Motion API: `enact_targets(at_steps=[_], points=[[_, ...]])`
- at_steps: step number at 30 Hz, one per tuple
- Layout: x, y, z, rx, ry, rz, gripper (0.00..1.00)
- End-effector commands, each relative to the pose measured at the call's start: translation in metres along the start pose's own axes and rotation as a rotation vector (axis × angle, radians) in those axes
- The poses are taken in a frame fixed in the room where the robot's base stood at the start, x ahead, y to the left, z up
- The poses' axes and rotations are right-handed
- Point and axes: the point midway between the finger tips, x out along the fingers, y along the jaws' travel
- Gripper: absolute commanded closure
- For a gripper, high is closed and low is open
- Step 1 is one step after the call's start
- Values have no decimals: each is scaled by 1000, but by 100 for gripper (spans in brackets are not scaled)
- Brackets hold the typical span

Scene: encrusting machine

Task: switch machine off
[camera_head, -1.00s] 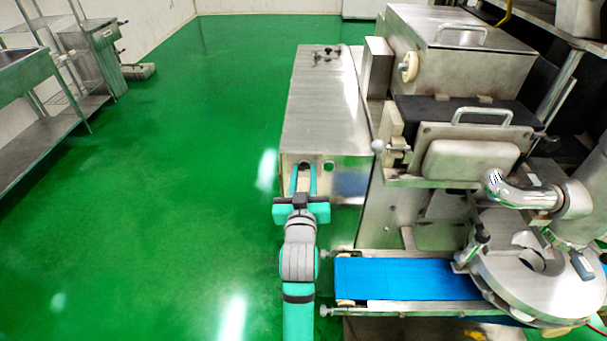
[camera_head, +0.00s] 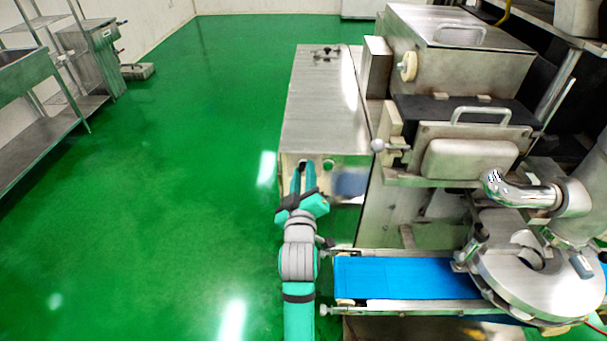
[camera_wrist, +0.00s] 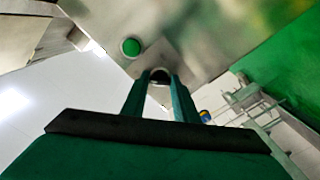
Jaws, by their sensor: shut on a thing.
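The machine's steel cabinet (camera_head: 325,110) stands in the middle of the head view, with its front panel facing me. My gripper (camera_head: 303,170) is at the left part of that panel. In the wrist view its two teal fingers (camera_wrist: 159,82) are shut on a dark round knob (camera_wrist: 159,74) on the panel, and their tips hide part of it. A green round button (camera_wrist: 131,47) sits beside the knob on the same panel. The knob's markings cannot be made out. The gripper is rolled, so the panel looks tilted in the wrist view.
A blue conveyor belt (camera_head: 405,278) runs to the right of my arm, close to it. The large steel machine body (camera_head: 460,60) stands to the right. A steel shelf (camera_head: 45,135) is at the far left. The green floor (camera_head: 180,200) left of my arm is clear.

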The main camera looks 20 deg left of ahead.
Motion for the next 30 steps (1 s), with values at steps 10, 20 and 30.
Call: enact_targets(at_steps=[10, 20, 30], points=[[0, -2, 0, -8, -1, -3, 96], [0, -1, 0, -7, 1, -2, 55], [-19, 2, 3, -7, -3, 2, 55]])
